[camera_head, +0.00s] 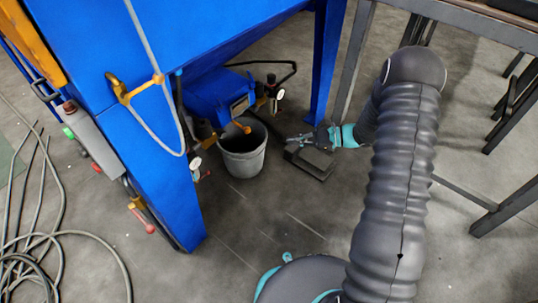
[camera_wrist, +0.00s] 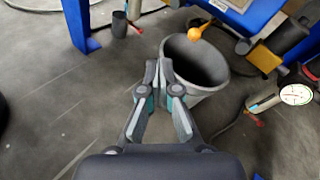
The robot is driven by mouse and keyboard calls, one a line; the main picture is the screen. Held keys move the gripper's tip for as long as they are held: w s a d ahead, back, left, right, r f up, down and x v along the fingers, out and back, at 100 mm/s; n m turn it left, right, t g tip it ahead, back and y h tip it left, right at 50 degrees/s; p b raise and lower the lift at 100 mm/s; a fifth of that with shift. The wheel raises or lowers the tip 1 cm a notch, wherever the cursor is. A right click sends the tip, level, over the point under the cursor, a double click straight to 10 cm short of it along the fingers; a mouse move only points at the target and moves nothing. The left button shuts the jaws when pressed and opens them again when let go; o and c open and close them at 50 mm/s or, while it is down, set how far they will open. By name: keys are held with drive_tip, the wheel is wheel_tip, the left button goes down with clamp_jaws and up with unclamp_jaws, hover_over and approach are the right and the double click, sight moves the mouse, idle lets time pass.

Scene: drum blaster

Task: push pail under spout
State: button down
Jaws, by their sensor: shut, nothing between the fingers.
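The grey pail (camera_head: 243,163) stands upright on the floor under the blue hopper of the machine. An orange spout-like piece (camera_head: 242,127) hangs over the pail's mouth in the head view; it also shows in the wrist view (camera_wrist: 196,32) over the pail's far rim. My gripper (camera_head: 288,141) is just right of the pail, low and pointing at it. In the wrist view the shut, empty fingertips (camera_wrist: 158,70) are at the left side of the pail (camera_wrist: 213,78). I cannot tell whether they touch it. The pail's back is partly hidden by the machine.
The blue machine leg (camera_head: 165,185) stands left of the pail, another (camera_head: 326,60) behind right. Gauges (camera_head: 279,94) and valves hang near the pail. A dark metal frame (camera_head: 350,70) stands at right. Hoses (camera_head: 60,250) lie on the floor at left. Floor in front is clear.

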sight(262, 152)
drive_tip(key=w+d+f+m+t, duration=0.1)
drive_tip(key=f+m+t, duration=0.15)
drive_tip(key=f, duration=0.35)
drive_tip(key=w+d+f+m+t+y, duration=0.1)
drive_tip(key=f+m+t, duration=0.15)
drive_tip(key=f, duration=0.35)
drive_tip(key=w+d+f+m+t, duration=0.1)
drive_tip(key=d+f+m+t, duration=0.15)
drive_tip(key=f, duration=0.35)
drive_tip(key=shift+m+g, duration=0.25)
drive_tip(key=shift+g, duration=0.1)
drive_tip(key=x, duration=0.7)
drive_tip(key=b+x, duration=0.1)
drive_tip(key=x, duration=0.6)
drive_tip(key=shift+a+f, duration=0.25)
drive_tip(key=shift+a, duration=0.1)
drive_tip(key=shift+s+a, duration=0.1)
